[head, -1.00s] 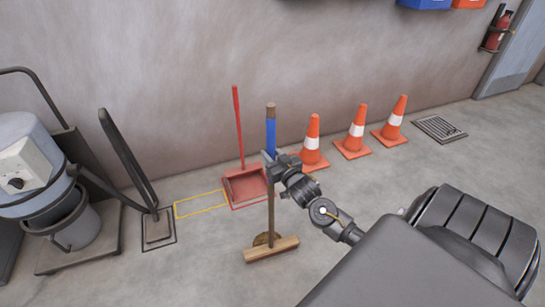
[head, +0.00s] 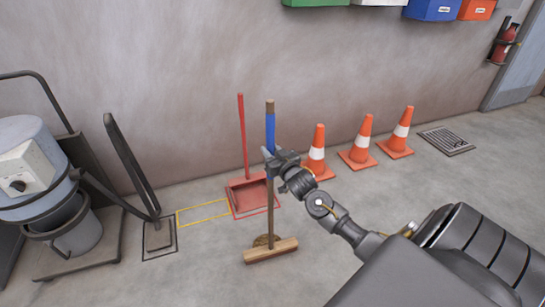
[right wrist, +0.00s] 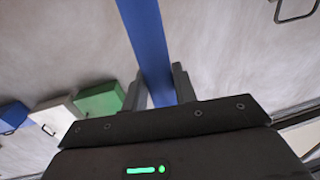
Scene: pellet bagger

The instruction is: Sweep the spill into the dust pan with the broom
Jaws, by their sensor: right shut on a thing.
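The broom (head: 270,206) stands nearly upright, with a blue upper handle, a wooden lower shaft and a wide wooden head at floor level. My right gripper (head: 270,161) is shut on its handle; the right wrist view shows the blue handle (right wrist: 152,50) between the fingers. A small brown spill (head: 262,241) lies on the floor just behind the broom head, partly hidden by it. The red dust pan (head: 246,195) with a tall red handle rests by the wall, beyond the broom, in a red floor outline. My left gripper is not in view.
An empty yellow floor outline (head: 203,213) lies left of the dust pan. A grey machine (head: 38,180) on a cart stands at the left. Three orange cones (head: 358,150) line the wall at right, before a floor grate (head: 447,141). Floor around the broom head is clear.

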